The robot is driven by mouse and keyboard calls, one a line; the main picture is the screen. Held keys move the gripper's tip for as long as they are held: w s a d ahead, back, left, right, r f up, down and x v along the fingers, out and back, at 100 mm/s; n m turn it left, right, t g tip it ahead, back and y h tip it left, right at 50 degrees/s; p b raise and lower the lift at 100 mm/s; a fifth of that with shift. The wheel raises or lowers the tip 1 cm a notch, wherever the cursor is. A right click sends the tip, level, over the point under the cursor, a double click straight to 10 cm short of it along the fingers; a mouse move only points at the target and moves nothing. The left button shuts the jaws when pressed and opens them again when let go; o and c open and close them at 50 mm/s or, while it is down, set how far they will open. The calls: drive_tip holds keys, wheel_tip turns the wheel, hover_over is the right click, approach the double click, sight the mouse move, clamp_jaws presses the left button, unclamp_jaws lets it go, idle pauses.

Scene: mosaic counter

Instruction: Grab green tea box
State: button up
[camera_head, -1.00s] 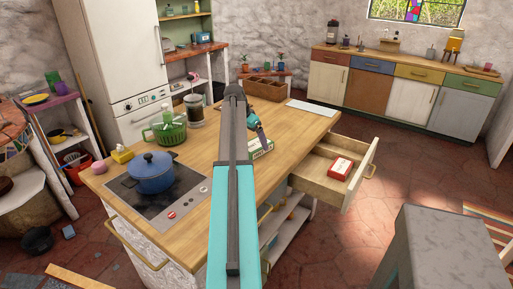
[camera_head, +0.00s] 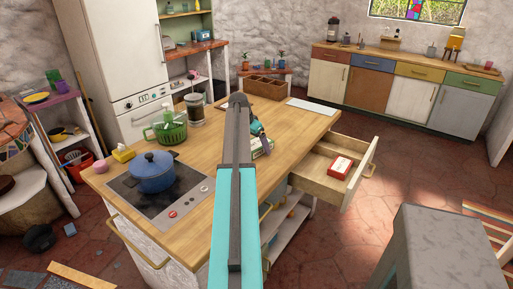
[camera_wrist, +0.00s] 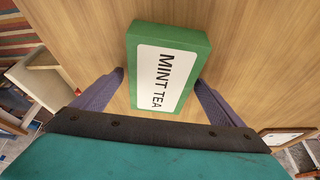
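The green tea box (camera_wrist: 168,68), with a white label reading MINT TEA, lies on the wooden counter in the wrist view. In the head view the box (camera_head: 260,150) is partly hidden behind my arm. My gripper (camera_wrist: 160,78) is open, with one purple finger on each side of the box's near half. A narrow gap shows at the left finger; the right fingertip looks very close to the box. I cannot tell whether it touches. My gripper (camera_head: 265,143) also shows low over the box in the head view.
A blue pot (camera_head: 152,171) stands on the cooktop (camera_head: 180,198) at the left of the counter (camera_head: 210,142). A green container (camera_head: 171,132) and a jar (camera_head: 194,108) stand behind. An open drawer (camera_head: 350,153) holds a red box (camera_head: 341,167).

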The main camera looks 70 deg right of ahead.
sight(259, 142)
drive_tip(key=c, duration=1.1)
drive_tip(key=shift+r, duration=0.15)
drive_tip(key=shift+r+b, duration=0.65)
drive_tip(key=shift+r, duration=0.8)
drive_tip(key=shift+s+a+r, duration=0.15)
drive_tip(key=shift+s, duration=0.05)
drive_tip(key=s+a+b, duration=0.1)
drive_tip(key=s+a, duration=0.2)
drive_tip(key=s+a+r+b, duration=0.1)
drive_tip(key=s+a, duration=0.3)
drive_tip(key=s+a+b, duration=0.1)
drive_tip(key=s+a, duration=0.2)
drive_tip(key=a, duration=0.1)
drive_tip(key=shift+s+a+r, duration=0.25)
